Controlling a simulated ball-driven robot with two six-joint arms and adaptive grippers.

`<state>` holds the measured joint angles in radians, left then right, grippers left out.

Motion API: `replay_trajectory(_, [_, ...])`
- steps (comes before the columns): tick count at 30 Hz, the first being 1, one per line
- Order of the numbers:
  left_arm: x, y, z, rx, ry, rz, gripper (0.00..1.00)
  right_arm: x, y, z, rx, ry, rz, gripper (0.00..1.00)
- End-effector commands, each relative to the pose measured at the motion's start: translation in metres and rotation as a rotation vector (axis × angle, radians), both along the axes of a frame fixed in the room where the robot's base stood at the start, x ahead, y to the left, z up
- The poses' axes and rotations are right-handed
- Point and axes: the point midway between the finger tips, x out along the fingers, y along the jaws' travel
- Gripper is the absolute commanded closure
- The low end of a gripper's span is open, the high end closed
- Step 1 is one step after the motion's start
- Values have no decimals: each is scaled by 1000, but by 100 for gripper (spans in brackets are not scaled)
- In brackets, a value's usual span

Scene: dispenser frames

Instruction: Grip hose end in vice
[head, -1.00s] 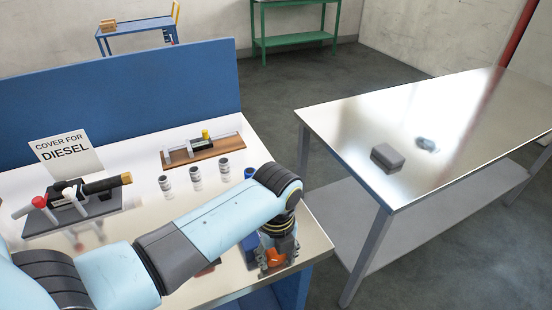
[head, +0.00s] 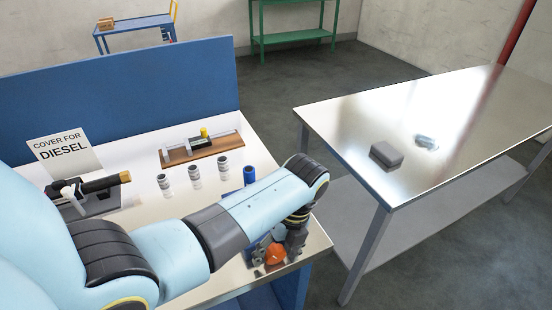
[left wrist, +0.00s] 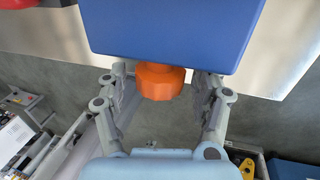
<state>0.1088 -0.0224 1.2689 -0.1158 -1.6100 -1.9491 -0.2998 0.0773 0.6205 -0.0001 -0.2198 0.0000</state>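A black hose piece with a brass end (head: 124,177) lies across a dark fixture (head: 100,204) at the left of the white bench. White handles (head: 72,190) show there, and my arm covers the fixture's left part. A wooden board (head: 190,153) farther back carries a metal rail and a black block with a yellow top. I cannot tell which fixture is the vice. My left gripper (left wrist: 163,85) is at the near right bench corner. Its fingers stand apart either side of an orange knob (left wrist: 160,82) on a blue box (left wrist: 170,30). Contact is unclear. My right gripper is not in view.
Three small grey cylinders (head: 194,173) and a blue cylinder (head: 249,175) stand on the bench. A sign (head: 63,155) reads COVER FOR DIESEL. A metal table (head: 440,115) at the right holds a grey block (head: 386,155) and a small shiny item (head: 426,142).

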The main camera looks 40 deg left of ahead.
Motion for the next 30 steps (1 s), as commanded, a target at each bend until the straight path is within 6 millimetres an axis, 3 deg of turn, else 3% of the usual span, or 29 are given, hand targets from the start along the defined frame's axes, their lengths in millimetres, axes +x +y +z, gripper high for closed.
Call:
replay_trajectory(7, [1,0,1,0,-1,0,32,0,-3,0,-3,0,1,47])
replay_trajectory(11, [4,-1,11,0,-3,0,32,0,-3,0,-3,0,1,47])
replay_trajectory(24, [25,-10,99,-1,-5,0,32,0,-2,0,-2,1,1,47])
replay_trajectory(30, [27,-11,115,0,-1,0,32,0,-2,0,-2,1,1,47])
